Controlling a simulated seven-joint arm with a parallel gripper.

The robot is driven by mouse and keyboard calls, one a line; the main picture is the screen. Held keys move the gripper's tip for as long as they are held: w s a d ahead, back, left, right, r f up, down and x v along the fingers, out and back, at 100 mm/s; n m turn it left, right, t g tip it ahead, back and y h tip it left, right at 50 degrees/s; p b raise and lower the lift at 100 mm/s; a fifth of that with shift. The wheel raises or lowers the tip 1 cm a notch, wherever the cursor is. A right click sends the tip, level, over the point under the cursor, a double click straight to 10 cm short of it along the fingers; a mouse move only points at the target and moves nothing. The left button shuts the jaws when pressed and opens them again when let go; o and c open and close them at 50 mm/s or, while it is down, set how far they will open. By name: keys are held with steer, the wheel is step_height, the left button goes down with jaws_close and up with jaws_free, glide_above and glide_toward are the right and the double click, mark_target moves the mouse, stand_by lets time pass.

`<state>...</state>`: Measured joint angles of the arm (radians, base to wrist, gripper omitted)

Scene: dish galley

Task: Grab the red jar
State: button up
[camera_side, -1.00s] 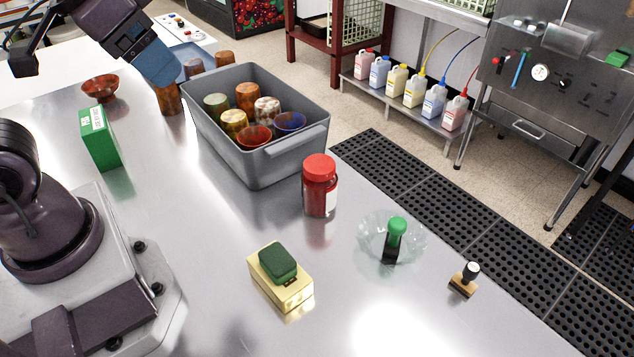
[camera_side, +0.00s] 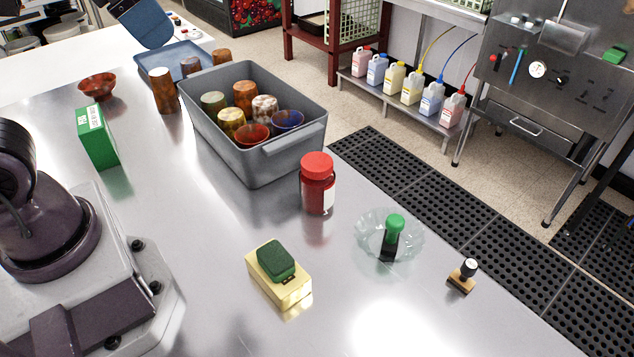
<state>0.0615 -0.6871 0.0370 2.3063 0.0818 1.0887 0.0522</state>
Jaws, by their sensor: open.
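The red jar (camera_side: 317,187) stands upright on the steel counter, just right of the grey bin's near corner. It has a red lid and a white label on its right side.
The grey bin (camera_side: 262,166) holds several cups and bowls. A green box (camera_side: 98,138) stands left. A sponge on a gold block (camera_side: 279,271), a glass dish (camera_side: 370,222) with a green-handled stamp and a small stamp (camera_side: 463,275) lie nearer.

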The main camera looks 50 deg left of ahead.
steer(key=w+a+f+m+g+y, duration=0.3)
steer(key=w+m+y, duration=0.2)
steer(key=w+m, duration=0.25)
step_height(320, 180, up, 3)
steer(key=m+t+y, duration=0.8)
steer(key=m+y, duration=0.2)
steer(key=m, duration=0.6)
glide_above(319, 197)
steer(key=shift+n+g, duration=0.25)
steer(key=shift+g, duration=0.15)
steer(key=f, duration=3.6)
steer(key=shift+w+a+f, duration=0.1)
steer(key=shift+a+f, duration=0.1)
steer(key=shift+w+a+f, duration=0.2)
steer(key=shift+w+a, duration=0.05)
steer(key=shift+a, duration=0.15)
steer(key=shift+w+a+f, duration=0.15)
steer(key=shift+w+a, duration=0.05)
steer(key=shift+a, duration=0.2)
steer(key=shift+w+a, duration=0.35)
steer(key=shift+a, duration=0.15)
steer(key=shift+r, duration=0.1)
steer(key=c, duration=1.2)
